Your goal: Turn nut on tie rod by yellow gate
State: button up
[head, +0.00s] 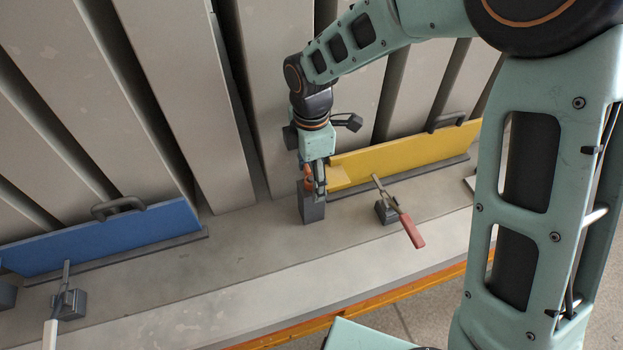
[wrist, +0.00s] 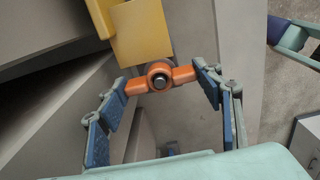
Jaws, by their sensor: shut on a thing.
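The orange wing nut (wrist: 161,77) sits on the end of the tie rod (wrist: 159,83), beside the yellow gate (wrist: 143,35). In the head view the yellow gate (head: 405,155) stands along the right part of the ledge, and the nut (head: 307,182) is partly hidden by my gripper. My gripper (wrist: 165,80) has one finger pad at each end of the nut's two wings and is shut on it. In the head view my gripper (head: 318,186) points down at the gate's left end, over a grey block (head: 312,211).
A clamp with a red handle (head: 412,230) stands in front of the yellow gate. A blue gate (head: 110,236) and a clamp with a white handle (head: 50,333) are at the left. Tall grey panels (head: 180,90) rise behind. The ledge between the gates is clear.

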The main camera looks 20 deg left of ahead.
jog(key=shift+s+d+r+n+p, duration=0.1)
jog(key=shift+n+p, duration=0.25)
jog(key=shift+n, duration=0.25)
jog(key=shift+f+n, duration=0.2)
jog(key=shift+n, duration=0.4)
jog(key=o, duration=1.2)
